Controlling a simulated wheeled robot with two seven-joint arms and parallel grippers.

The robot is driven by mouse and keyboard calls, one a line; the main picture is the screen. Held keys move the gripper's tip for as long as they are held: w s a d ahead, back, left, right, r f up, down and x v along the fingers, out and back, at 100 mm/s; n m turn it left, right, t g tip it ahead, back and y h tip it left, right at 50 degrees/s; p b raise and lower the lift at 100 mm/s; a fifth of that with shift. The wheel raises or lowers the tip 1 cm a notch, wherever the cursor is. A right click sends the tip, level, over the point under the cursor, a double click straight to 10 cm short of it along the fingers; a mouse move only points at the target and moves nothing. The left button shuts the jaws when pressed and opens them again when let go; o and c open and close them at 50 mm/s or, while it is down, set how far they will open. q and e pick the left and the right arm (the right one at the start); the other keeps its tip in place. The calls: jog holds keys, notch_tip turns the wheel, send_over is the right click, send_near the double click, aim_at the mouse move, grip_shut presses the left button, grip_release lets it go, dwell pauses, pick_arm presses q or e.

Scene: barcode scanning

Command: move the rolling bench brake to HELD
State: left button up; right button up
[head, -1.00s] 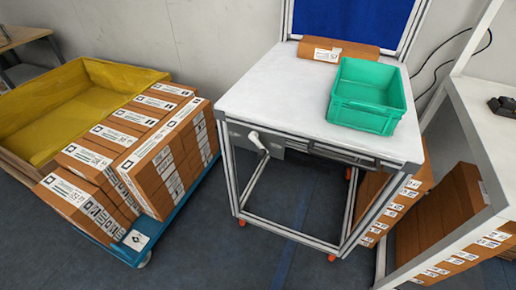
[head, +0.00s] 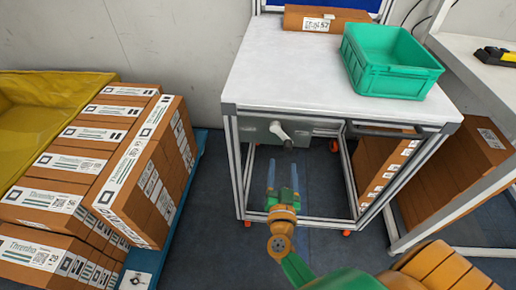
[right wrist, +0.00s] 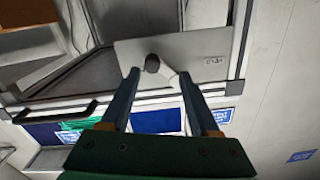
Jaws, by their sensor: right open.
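The rolling bench (head: 300,75) has a white top and a metal frame. Its brake lever (head: 281,132), a pale handle with a dark round knob, sits on a grey plate (head: 255,131) on the bench front, at the left. The lever also shows in the right wrist view (right wrist: 154,64), between and beyond the fingers. Small lettering (right wrist: 213,63) is on the plate, too small to read surely. My right gripper (head: 283,172) is open and empty, in front of and below the lever; I see no clear contact. My left gripper is out of view.
A green crate (head: 390,85) and a brown carton (head: 310,19) are on the bench top. Stacked cartons (head: 150,190) on a blue cart stand at the left. More cartons (head: 380,165) stand under and right of the bench. Dark floor lies free before it.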

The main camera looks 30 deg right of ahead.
aim_at(288, 151)
jog(key=shift+m+h, duration=0.3)
jog(key=x, duration=0.4)
jog(key=d+x, duration=0.1)
jog(key=x, duration=0.1)
jog(key=shift+s+d+r+b, duration=0.15)
jog(key=shift+d+b, duration=0.15)
jog(key=shift+w, duration=0.35)
jog(key=shift+s, duration=0.1)
jog(key=shift+c, duration=1.1)
grip_shut()
